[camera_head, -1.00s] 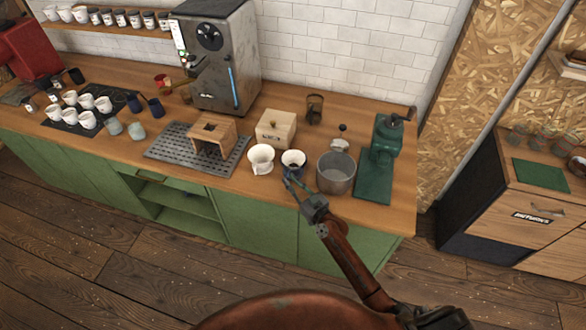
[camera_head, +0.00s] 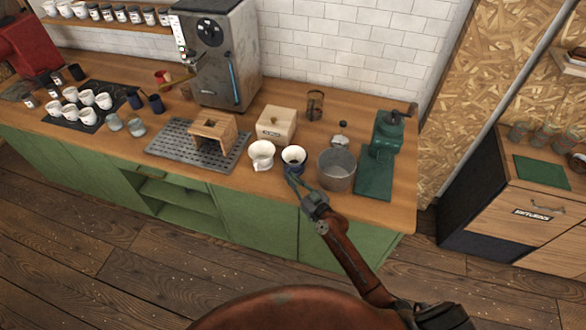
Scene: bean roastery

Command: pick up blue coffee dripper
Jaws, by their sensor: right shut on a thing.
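The blue coffee dripper (camera_head: 293,158) is a small dark blue cone with a white inside. It is upright at the counter's front, between a white dripper (camera_head: 262,155) on its left and a metal pot (camera_head: 336,170) on its right. My right gripper (camera_head: 293,175) reaches it from the front and is shut on its near side. The fingertips are small and partly blend with the dripper's dark side. I cannot tell whether the dripper touches the counter. My left gripper is not in view.
Behind stand a wooden box (camera_head: 276,124) and a glass jar (camera_head: 315,104). A green grinder (camera_head: 383,145) is right of the pot. A wooden stand (camera_head: 213,132) sits on a dark grate (camera_head: 172,150) to the left. The counter's front edge is close below the gripper.

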